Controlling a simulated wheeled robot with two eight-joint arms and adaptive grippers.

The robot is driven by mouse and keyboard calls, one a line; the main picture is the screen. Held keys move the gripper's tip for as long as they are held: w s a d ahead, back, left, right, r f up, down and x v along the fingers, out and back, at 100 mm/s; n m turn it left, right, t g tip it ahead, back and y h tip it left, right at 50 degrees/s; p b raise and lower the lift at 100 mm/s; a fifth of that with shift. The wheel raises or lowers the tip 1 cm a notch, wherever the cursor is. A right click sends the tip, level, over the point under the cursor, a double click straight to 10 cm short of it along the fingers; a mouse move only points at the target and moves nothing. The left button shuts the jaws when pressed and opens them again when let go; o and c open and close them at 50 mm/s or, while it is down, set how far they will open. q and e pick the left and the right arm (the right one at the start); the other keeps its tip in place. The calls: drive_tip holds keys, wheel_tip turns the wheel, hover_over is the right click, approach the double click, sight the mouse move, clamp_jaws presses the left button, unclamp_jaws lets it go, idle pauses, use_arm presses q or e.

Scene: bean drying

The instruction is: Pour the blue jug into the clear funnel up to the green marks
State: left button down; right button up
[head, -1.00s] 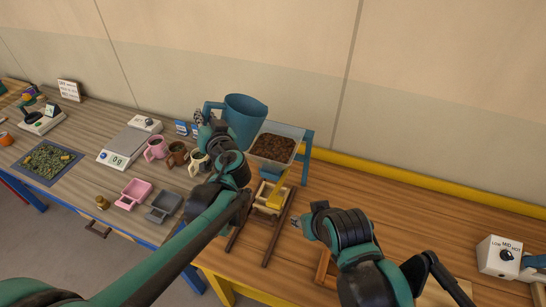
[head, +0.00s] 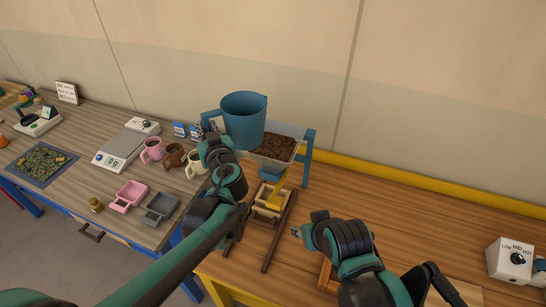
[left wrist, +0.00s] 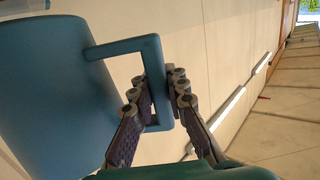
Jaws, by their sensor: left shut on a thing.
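The blue jug (head: 244,122) is held about upright at the left edge of the clear funnel (head: 297,131), which hangs in a blue stand and has brown beans in it. The jug covers the funnel's left part, and its own contents are hidden. My left gripper (head: 212,126) is shut on the jug's handle. The left wrist view shows the fingers (left wrist: 159,92) on either side of the handle bar (left wrist: 128,48), beside the jug body (left wrist: 50,95). The green marks cannot be made out. My right gripper (head: 297,232) is above the wooden table, away from the jug; its jaw opening is unclear.
A yellow chute and small wooden tray on dark rails (head: 275,228) stand below the funnel. Pink, brown and cream mugs (head: 174,154), a scale (head: 126,146) and pink and grey scoops (head: 130,195) are on the left table. A dial box (head: 510,259) stands far right.

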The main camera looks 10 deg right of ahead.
use_arm(q)
drive_tip(key=shift+f+b, duration=0.2)
drive_tip(key=shift+b, duration=0.1)
drive_tip(key=shift+s+r+p, duration=0.25)
drive_tip(key=shift+r+p, duration=0.1)
drive_tip(key=s+p, duration=0.1)
drive_tip(key=s+r, duration=0.1)
drive_tip(key=s, duration=0.1)
drive_tip(key=s+a+r+p, duration=0.1)
drive_tip(key=shift+s+r+p, duration=0.2)
drive_tip(key=shift+r+p, duration=0.05)
drive_tip(key=shift+p, duration=0.05)
idle(0.4)
